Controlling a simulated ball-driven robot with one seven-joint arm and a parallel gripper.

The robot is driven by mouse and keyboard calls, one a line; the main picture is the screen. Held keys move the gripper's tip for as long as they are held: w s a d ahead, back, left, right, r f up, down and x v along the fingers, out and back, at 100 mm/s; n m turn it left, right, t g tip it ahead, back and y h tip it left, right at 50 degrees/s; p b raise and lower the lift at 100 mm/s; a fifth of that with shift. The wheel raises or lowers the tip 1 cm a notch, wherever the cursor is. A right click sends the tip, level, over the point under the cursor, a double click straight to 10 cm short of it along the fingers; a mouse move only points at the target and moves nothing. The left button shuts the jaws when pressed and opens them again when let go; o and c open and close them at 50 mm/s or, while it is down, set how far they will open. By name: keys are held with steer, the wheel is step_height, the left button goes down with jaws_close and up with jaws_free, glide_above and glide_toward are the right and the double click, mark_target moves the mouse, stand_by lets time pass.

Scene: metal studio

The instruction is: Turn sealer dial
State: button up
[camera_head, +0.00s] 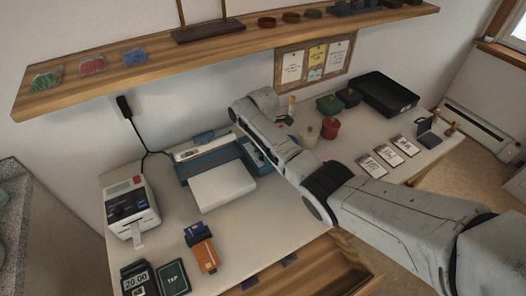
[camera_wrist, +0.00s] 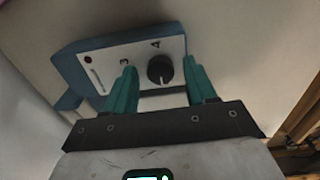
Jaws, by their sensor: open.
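The sealer (camera_head: 208,160) is a blue machine with a white panel, standing on the table in the head view. In the wrist view its blue-edged white control panel (camera_wrist: 98,64) carries a black round dial (camera_wrist: 160,71) with a light pointer mark, the figures 3 and 4, a red light and a slot. My gripper (camera_wrist: 162,78) has teal fingers, open, one on each side of the dial. I cannot tell whether they touch it. In the head view my arm hides the dial.
A label printer (camera_head: 131,208) stands to the left, with a card reader (camera_head: 137,279) in front of it. A wooden shelf (camera_head: 150,72) hangs above; an open drawer (camera_head: 318,268) juts out in front.

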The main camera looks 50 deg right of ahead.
step_height(320, 180, up, 11)
steer(key=shift+b, duration=0.3)
steer(key=shift+f, duration=0.1)
stand_by(0.5)
